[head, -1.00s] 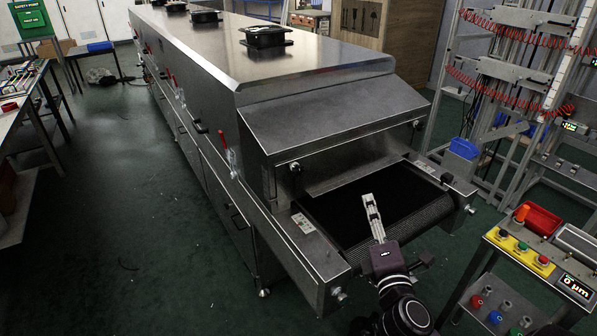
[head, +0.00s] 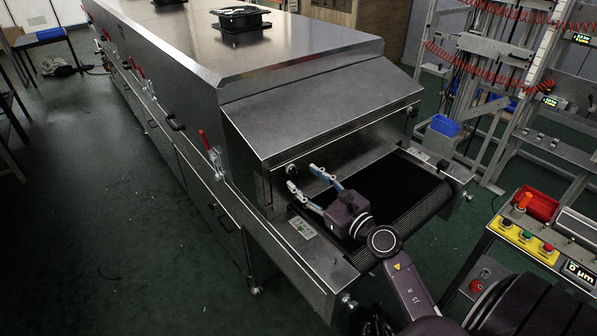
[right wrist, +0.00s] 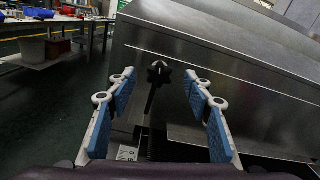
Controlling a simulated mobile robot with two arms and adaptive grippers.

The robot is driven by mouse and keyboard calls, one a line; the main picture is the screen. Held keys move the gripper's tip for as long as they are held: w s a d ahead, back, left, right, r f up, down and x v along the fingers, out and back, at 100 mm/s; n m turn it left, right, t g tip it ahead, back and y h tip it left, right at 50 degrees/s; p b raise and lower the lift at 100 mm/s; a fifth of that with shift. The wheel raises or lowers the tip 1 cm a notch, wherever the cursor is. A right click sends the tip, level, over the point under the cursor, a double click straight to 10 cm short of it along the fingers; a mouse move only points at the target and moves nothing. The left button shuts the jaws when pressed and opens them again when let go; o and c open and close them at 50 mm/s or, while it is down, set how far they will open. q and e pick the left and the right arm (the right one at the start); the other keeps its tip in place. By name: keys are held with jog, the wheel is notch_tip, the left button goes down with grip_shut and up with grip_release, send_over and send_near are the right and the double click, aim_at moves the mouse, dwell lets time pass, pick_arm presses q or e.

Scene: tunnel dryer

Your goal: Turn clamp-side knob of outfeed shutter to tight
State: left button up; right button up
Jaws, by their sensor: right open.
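The outfeed shutter (head: 340,125) is the sloped steel hood at the dryer's near end, above the black belt. A dark star-shaped knob with a pale mark (right wrist: 157,72) sits on its face in the right wrist view. It seems to be the knob at the hood's left side (head: 292,169) in the head view. My right gripper (head: 302,176) is open and empty, its blue-padded fingers pointing at this knob. In the right wrist view the knob lies between and beyond the fingertips (right wrist: 160,80), apparently untouched. Another knob (head: 412,110) is at the hood's right side. My left gripper is not seen.
The black conveyor belt (head: 400,190) runs out below my right gripper, between steel side rails (head: 310,250). A control stand with buttons (head: 525,240) is at the right. A rack with red coiled hoses (head: 500,75) stands behind it.

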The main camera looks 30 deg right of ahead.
aim_at(297, 173)
jog(key=shift+w+a, duration=0.1)
jog(key=shift+w, duration=1.5)
jog(key=c, duration=1.2)
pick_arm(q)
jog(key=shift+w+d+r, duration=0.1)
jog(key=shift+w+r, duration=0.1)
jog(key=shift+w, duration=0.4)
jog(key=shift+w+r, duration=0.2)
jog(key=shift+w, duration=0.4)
pick_arm(e)
jog(key=shift+o, duration=0.2)
pick_arm(q)
jog(key=shift+p, duration=0.3)
